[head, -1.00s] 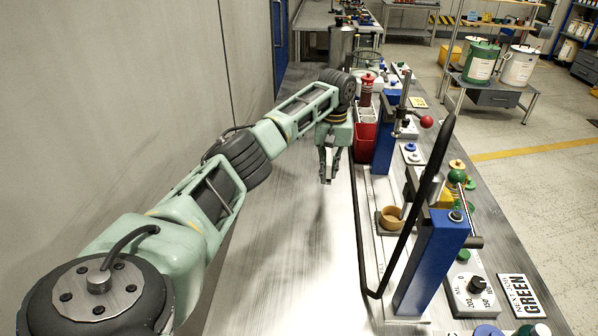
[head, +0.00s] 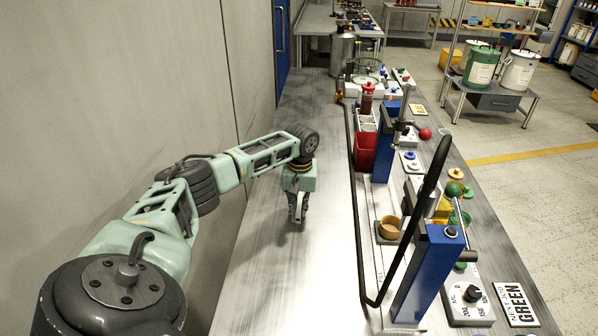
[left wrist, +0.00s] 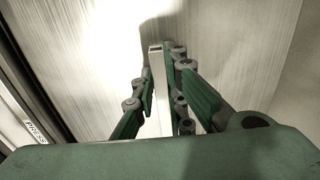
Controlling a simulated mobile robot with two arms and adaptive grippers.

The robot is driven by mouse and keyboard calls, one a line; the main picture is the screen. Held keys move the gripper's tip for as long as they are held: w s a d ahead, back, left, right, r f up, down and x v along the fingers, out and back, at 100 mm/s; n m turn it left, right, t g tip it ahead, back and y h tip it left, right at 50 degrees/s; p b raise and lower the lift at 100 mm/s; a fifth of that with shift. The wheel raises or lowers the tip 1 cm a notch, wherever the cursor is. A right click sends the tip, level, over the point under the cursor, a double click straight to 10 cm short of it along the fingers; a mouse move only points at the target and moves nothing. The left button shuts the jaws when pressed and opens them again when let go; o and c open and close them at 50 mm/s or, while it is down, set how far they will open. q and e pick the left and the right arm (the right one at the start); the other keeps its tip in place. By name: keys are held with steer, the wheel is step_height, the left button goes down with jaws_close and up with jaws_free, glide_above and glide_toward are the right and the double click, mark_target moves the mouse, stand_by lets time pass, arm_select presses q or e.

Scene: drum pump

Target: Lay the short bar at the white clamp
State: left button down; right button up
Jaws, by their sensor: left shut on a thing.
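My left gripper (head: 297,214) points down over the bare left part of the metal bench (head: 290,270). In the left wrist view, the left gripper (left wrist: 165,88) is shut on a short pale bar (left wrist: 157,80), with its narrow end sticking out past the fingertips. In the head view the bar is too small to tell from the fingers. I cannot make out a white clamp for certain among the things along the bench's right side. My right gripper is not in view.
Two blue posts (head: 429,276) (head: 384,146) stand right of the gripper. A black hose (head: 354,200) runs along the bench between them and the gripper. A red bin (head: 364,150), a tan cup (head: 390,228) and a dial box (head: 467,302) stand there too. The bench's left part is clear.

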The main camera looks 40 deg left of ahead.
arm_select(q)
steer(key=c, duration=2.2)
jaws_free()
steer(key=shift+f, duration=0.1)
steer(key=o, duration=0.4)
steer(key=shift+o, duration=0.2)
